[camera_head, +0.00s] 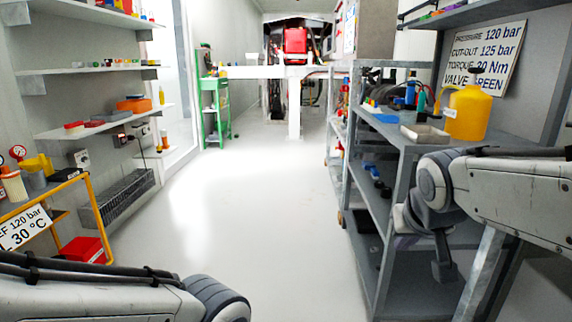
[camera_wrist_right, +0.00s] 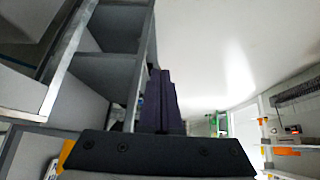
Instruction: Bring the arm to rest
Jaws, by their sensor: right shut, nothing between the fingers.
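My right arm comes in from the right in the head view, in front of the grey shelf rack. Its wrist bends down, and the right gripper (camera_head: 405,241) is mostly hidden behind it, with only a small dark purple part showing. In the right wrist view the two dark purple fingers (camera_wrist_right: 161,103) lie together with nothing between them. They point along the aisle beside the rack. My left arm shows only as a link at the bottom left, and its gripper is out of view.
The grey shelf rack (camera_head: 372,215) stands close to my right arm, with a yellow jug (camera_head: 467,112) on top. The white floor (camera_head: 270,215) in the middle is clear. An orange-framed cart (camera_head: 93,215) stands at left, a green cart (camera_head: 213,110) further back.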

